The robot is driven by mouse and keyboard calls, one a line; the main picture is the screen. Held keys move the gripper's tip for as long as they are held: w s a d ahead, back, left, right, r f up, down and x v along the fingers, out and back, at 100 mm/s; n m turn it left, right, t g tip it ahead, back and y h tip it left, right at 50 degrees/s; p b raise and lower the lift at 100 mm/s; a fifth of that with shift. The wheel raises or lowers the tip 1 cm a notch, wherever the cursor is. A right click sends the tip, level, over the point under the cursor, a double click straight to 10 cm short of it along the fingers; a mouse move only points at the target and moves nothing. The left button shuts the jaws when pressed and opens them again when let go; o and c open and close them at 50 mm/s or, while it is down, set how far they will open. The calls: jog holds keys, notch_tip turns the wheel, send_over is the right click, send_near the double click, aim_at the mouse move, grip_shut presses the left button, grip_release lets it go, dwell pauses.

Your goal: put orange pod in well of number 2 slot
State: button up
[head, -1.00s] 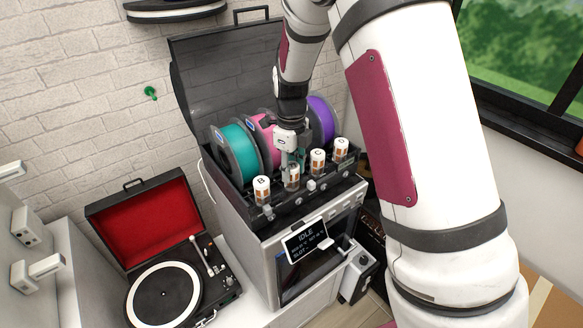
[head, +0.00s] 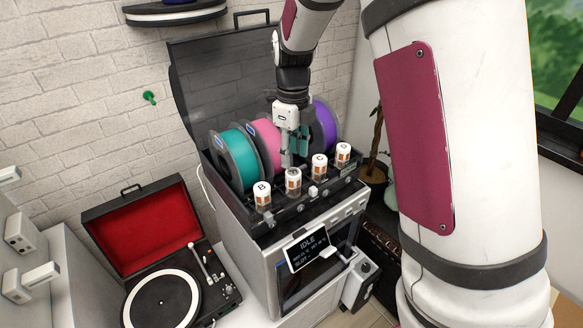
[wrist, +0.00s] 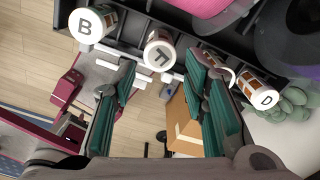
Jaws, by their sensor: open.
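Four white-capped pods with orange-brown labels stand in a row along the front of the spool box; I cannot tell which one is meant by orange. The second from left (head: 293,180) has a cap letter that looks like F in the wrist view (wrist: 159,52). It stands upright in its place, to the right of pod B (head: 262,194). Pods C (head: 320,167) and D (head: 343,154) stand further right. My gripper (head: 295,153) is open and empty, just behind and above the second pod. Its teal fingers spread to either side below that pod in the wrist view. The well under the pod is hidden.
Teal (head: 236,160), pink (head: 264,147) and purple (head: 325,125) spools stand behind the pods, close to my gripper. The raised dark lid (head: 215,85) is behind. A display reading IDLE (head: 307,248) is on the front. A record player (head: 165,290) is left.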

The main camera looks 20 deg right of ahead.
aim_at(292, 171)
jog(key=s+r+n+t, duration=0.1)
jog(key=s+r+n, duration=0.4)
jog(key=r, duration=0.5)
jog(key=s+r+n+t, duration=0.2)
jog(key=s+n, duration=0.8)
jog(key=n, duration=0.1)
jog(key=s+r+n+t, duration=0.2)
jog(key=s+r+n, duration=0.1)
jog(key=s+n, duration=0.7)
jog(key=shift+s+n+t, duration=0.15)
jog(key=shift+n+t, duration=0.15)
jog(key=shift+n, duration=0.7)
jog(key=shift+f+b, duration=0.1)
jog(key=shift+b, duration=0.3)
